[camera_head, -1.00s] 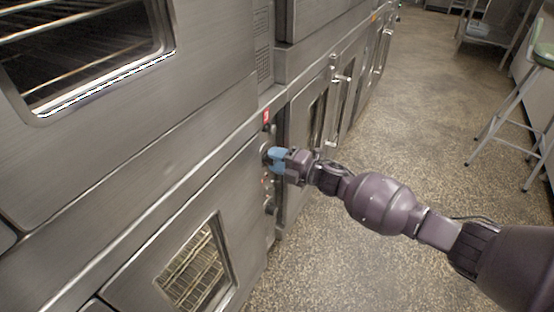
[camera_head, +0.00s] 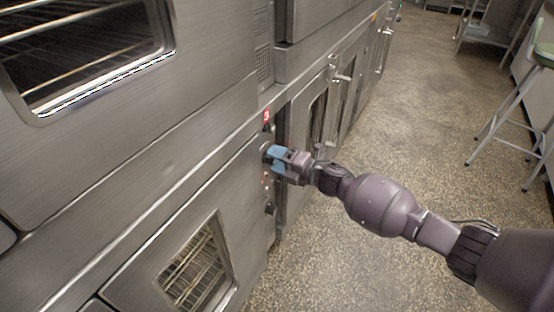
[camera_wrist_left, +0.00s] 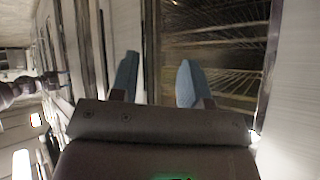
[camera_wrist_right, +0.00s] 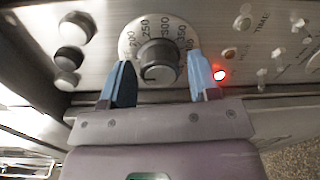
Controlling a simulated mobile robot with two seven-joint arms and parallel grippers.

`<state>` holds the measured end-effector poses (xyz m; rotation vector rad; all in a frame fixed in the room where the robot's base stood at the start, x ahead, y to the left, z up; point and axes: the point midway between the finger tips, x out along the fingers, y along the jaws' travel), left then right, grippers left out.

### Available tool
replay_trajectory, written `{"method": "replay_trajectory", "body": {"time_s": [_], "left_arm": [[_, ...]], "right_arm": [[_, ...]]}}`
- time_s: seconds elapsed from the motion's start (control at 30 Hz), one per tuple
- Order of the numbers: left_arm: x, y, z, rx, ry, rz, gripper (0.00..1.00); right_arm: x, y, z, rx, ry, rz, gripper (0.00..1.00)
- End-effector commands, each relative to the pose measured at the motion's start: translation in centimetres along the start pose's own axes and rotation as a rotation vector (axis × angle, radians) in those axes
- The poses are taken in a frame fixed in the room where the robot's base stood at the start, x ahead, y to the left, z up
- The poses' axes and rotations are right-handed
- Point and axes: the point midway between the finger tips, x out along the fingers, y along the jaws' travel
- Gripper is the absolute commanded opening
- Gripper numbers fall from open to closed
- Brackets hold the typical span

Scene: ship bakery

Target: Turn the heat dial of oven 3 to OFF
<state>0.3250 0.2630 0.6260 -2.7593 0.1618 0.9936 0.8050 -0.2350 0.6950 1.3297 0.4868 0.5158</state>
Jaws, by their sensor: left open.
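The heat dial (camera_wrist_right: 158,55) is a dark round knob with a silver-grey face on a pale ring marked with numbers such as 200, 250, 300 and 350. My right gripper (camera_wrist_right: 160,82) has one blue finger on each side of the knob, with gaps showing between. In the head view the right gripper (camera_head: 271,155) is at the oven's control panel, below a red label (camera_head: 266,117) that seems to read 3. The dial's setting and an OFF mark cannot be made out. My left gripper (camera_wrist_left: 156,82) is open and empty, facing an oven window with racks.
A red lamp (camera_wrist_right: 219,75) glows beside the dial, near small switches and a TIME marking. Other knobs (camera_wrist_right: 69,55) stand on the panel's left. The lower oven door (camera_head: 150,265) has a window. The speckled floor (camera_head: 400,130) is open to the right, before a green-topped stool (camera_head: 541,55).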

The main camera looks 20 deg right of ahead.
Motion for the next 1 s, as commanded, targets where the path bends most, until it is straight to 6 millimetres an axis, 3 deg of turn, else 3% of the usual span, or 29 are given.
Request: {"method": "replay_trajectory", "body": {"time_s": [0.47,1.0], "left_arm": [[-0.1,-0.1,-0.3,-0.003,0.005,-0.001,0.43],[-0.6,-0.4,0.1,-0.041,-0.015,-0.005,0.43]], "right_arm": [[-0.8,0.2,0.1,0.001,0.000,0.001,0.65],[-9.1,0.2,0.1,-0.001,-0.001,0.001,0.65]]}}
